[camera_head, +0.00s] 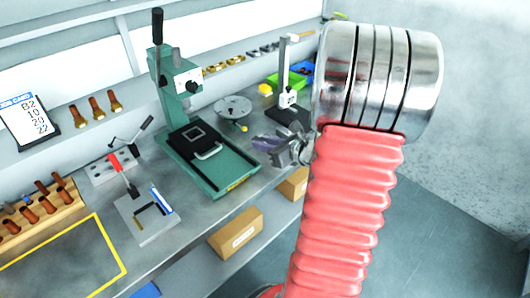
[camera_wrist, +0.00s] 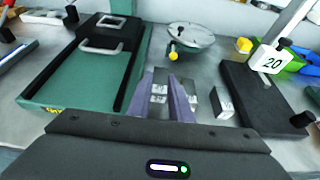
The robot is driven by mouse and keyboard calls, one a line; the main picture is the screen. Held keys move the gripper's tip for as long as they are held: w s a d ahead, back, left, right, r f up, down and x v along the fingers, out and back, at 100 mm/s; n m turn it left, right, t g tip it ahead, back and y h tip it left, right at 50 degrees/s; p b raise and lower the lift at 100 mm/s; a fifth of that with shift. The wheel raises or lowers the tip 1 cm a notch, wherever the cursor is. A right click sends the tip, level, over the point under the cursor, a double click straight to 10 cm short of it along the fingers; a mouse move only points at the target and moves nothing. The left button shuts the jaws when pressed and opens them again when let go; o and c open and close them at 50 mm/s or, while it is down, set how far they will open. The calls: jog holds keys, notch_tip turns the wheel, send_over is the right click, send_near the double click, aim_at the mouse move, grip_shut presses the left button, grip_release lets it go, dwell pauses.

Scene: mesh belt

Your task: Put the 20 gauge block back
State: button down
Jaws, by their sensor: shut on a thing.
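My gripper (camera_head: 268,144) reaches left over the bench in the head view, and its purple fingers (camera_wrist: 174,82) show in the middle of the wrist view. They are shut on a small shiny steel block (camera_wrist: 159,92), partly hidden by the fingers; I cannot read its number. Another small steel block (camera_wrist: 222,103) stands on the bench just right of the fingers. Right of that is a height gauge (camera_head: 288,98) with a black base (camera_wrist: 258,98) and a white plate reading 20 (camera_wrist: 268,61).
A green press (camera_head: 205,165) stands left of the gripper, with a round metal plate (camera_wrist: 191,37) behind. Green and blue bins (camera_head: 300,72) are at the back right. A card with numbers (camera_head: 28,118) and a wooden rack (camera_head: 40,212) are at the left.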

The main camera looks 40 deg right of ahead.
aim_at(264, 158)
jog(key=shift+f, duration=2.05)
jog(key=c, duration=1.9)
grip_release()
jog(key=shift+f, duration=0.1)
jog(key=v, duration=1.2)
